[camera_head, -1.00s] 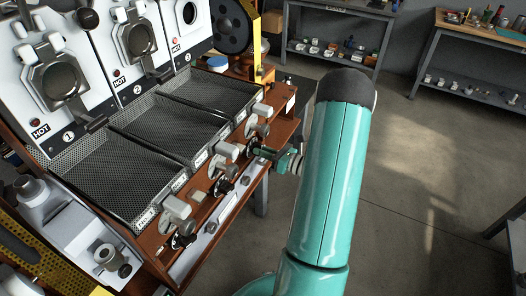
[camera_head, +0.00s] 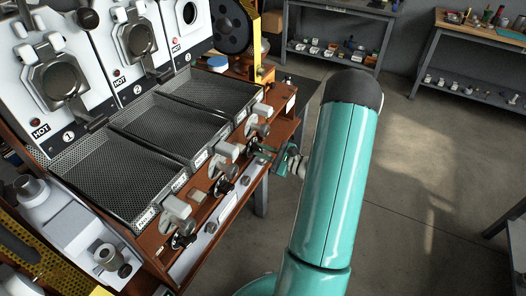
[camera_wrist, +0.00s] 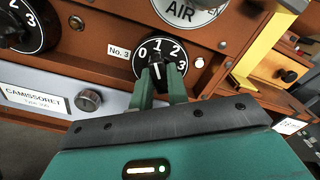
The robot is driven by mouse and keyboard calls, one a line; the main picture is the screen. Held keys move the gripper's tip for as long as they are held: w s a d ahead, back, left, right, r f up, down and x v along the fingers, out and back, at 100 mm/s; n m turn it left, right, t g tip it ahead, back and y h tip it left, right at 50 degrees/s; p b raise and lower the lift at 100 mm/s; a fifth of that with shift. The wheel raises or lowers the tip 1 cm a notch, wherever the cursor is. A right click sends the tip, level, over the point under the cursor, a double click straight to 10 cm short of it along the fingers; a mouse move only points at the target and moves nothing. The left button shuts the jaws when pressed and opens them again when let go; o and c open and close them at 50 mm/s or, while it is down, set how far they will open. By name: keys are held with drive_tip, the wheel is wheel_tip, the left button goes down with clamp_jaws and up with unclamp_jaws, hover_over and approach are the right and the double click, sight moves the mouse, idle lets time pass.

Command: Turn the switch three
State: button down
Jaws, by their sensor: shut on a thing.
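Switch three, a black dial (camera_wrist: 162,49) with white digits 0 to 3, sits beside the "No. 3" label (camera_wrist: 119,52) on the brown panel in the wrist view. My gripper (camera_wrist: 160,80) is shut on its black knob, with one green finger on each side. A white pointer mark shows on the knob, below the 1; its exact setting is hard to tell. In the head view my gripper (camera_head: 262,153) reaches the panel's right-hand part from the right, and the fingertips and knob are too small to make out well.
Another black dial (camera_wrist: 24,25) is at the left of the wrist view, above a CAMISSORET card (camera_wrist: 36,97) and a round metal knob (camera_wrist: 88,100). A yellow post (camera_wrist: 258,52) stands at right. Mesh trays (camera_head: 118,180) lie behind the panel.

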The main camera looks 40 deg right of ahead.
drive_tip(key=n, duration=0.6)
drive_tip(key=shift+s+n, duration=0.1)
drive_tip(key=shift+n, duration=0.3)
idle(0.3)
drive_tip(key=c, duration=1.4)
unclamp_jaws()
drive_tip(key=shift+o, duration=0.2)
drive_tip(key=shift+d, duration=0.1)
drive_tip(key=v, duration=1.3)
drive_tip(key=shift+s, duration=0.4)
